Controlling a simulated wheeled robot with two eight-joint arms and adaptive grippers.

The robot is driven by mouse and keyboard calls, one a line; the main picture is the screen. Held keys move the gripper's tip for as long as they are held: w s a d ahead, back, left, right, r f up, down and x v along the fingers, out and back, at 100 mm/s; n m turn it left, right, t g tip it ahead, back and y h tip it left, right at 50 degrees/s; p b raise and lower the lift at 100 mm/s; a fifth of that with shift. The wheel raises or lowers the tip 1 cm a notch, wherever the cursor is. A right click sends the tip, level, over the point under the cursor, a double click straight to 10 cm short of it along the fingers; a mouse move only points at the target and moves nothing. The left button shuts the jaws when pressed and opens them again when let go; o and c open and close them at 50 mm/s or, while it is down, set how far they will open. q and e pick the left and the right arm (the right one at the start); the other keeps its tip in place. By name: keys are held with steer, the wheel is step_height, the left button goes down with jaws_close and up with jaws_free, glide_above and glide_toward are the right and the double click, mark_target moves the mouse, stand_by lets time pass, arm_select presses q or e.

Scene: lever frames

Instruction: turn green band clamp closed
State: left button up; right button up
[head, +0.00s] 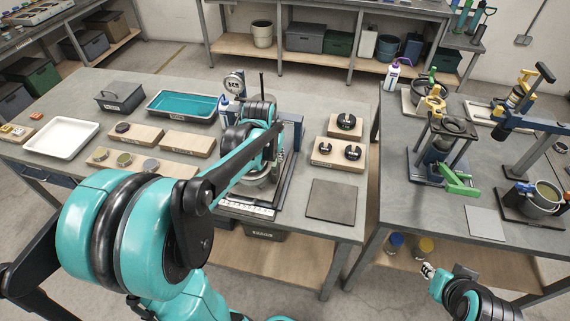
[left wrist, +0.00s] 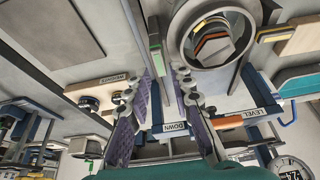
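In the left wrist view a dark upright lever arm with a small green band (left wrist: 157,62) stands just left of a round metal pot (left wrist: 186,45). I take it to be the green band clamp. My left gripper (left wrist: 160,88) is open, its two fingers spread on either side of the lever's lower end, and I see nothing gripped. In the head view my left arm reaches over the table and hides most of the clamp and the gripper. My right gripper (head: 430,270) hangs low at the bottom right, away from the tables; its finger opening is unclear.
A yellow-banded lever (left wrist: 280,34) is on the pot's other side. Labels DOWN (left wrist: 173,127) and LEVEL (left wrist: 237,116) lie near my fingers. A dial gauge (head: 234,84) stands behind the fixture. A dark flat plate (head: 331,199) lies to its right. The right table (head: 395,213) holds other lever fixtures.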

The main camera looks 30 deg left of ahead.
mark_target(276, 160)
arm_select(q)
steer(key=b+x, duration=0.1)
steer(key=x, duration=0.4)
steer(key=shift+w+f+b, duration=0.2)
steer(key=shift+f+b, duration=0.1)
steer(key=shift+f, duration=0.05)
jaws_close()
